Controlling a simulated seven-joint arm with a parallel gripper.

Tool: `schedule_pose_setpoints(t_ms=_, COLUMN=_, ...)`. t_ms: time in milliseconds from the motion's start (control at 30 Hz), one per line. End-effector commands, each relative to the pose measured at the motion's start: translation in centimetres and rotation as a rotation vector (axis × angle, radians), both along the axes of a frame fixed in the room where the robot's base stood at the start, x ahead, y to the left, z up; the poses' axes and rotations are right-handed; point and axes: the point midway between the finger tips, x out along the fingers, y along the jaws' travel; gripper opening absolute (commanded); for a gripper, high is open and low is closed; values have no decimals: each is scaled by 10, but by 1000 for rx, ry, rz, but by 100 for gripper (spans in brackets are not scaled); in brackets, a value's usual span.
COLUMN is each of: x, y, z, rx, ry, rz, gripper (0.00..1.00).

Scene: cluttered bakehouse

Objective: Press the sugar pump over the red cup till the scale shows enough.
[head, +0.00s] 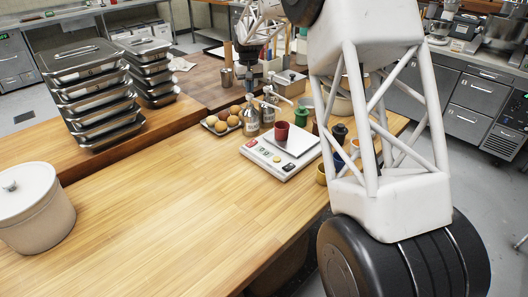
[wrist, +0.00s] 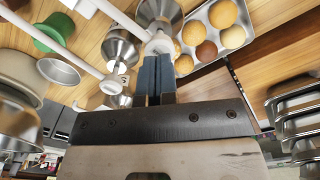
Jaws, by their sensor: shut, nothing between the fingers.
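The red cup (head: 281,130) stands upright on the plate of the white scale (head: 262,157). The scale's reading is too small to make out. Two pump bottles stand just behind it, a nearer one (head: 250,120) and another (head: 268,110); I cannot read which holds sugar. In the wrist view, my gripper (wrist: 158,60) is shut and empty. Its fingertips are at the white head of one pump (wrist: 160,43); I cannot tell whether they touch it. A second pump (wrist: 110,85) with a long white spout is to the left. The red cup is not visible there.
Stacked steel trays (head: 90,95) stand farther left, and a lidded crock (head: 35,207) is at the near left. A green cup (head: 307,104) and several coloured cups crowd the scale's right. The front worktop is clear.

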Motion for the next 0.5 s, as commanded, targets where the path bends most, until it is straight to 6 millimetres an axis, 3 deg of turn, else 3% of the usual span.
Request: schedule_pose_setpoints(t_ms=500, x=0, y=0, z=-11, rx=0, ry=0, rz=0, gripper=0)
